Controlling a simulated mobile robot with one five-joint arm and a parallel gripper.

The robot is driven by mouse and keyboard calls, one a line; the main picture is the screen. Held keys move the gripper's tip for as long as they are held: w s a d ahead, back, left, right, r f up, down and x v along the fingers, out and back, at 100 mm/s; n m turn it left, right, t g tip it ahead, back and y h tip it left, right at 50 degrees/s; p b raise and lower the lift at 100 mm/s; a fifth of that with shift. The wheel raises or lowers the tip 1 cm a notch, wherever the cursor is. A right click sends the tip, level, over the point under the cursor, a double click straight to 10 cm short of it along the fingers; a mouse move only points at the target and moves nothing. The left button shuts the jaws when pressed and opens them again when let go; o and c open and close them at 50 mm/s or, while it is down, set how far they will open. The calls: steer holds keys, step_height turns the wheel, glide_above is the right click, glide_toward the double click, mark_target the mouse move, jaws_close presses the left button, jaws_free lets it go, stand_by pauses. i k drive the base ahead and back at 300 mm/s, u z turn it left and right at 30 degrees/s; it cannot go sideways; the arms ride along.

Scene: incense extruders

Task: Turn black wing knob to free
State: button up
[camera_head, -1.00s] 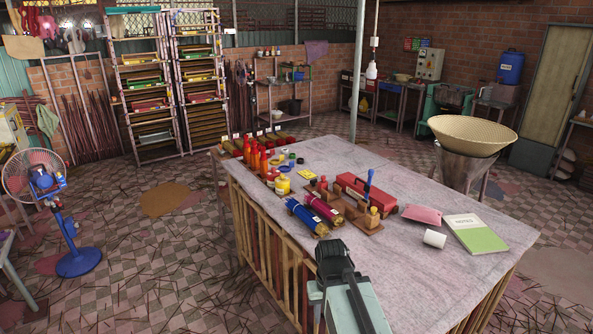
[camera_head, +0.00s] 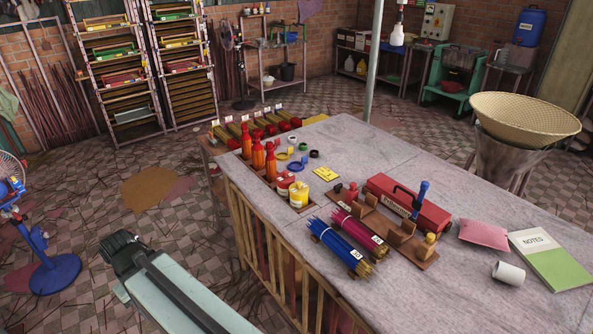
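I cannot make out a black wing knob at this size. At the table's far left end is a row of several brass-coloured cylinders (camera_head: 262,128) with red ends and small white tags; they may be the extruders. The finer parts on them are too small to tell. Part of my own arm shows at the lower left, a pale grey-green link with a dark end, beside the table's left side and apart from it. I see no gripper fingers.
The grey-topped table (camera_head: 380,160) carries orange bottles (camera_head: 258,155), blue and magenta stick bundles (camera_head: 338,245), a red toolbox (camera_head: 408,201) and a notebook (camera_head: 553,258). A fan (camera_head: 50,262) stands left. Open tiled floor lies between fan and table.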

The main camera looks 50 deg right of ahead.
mark_target(336, 188)
steer(key=u, duration=0.1)
steer(key=i, duration=0.65)
steer(key=u, duration=0.5)
steer(key=i, duration=0.35)
steer(key=z, duration=0.25)
steer(key=k, duration=0.5)
steer(key=u, duration=0.15)
steer(key=i, duration=0.6)
steer(key=z, duration=0.2)
steer(key=k, duration=0.6)
steer(key=u, duration=0.1)
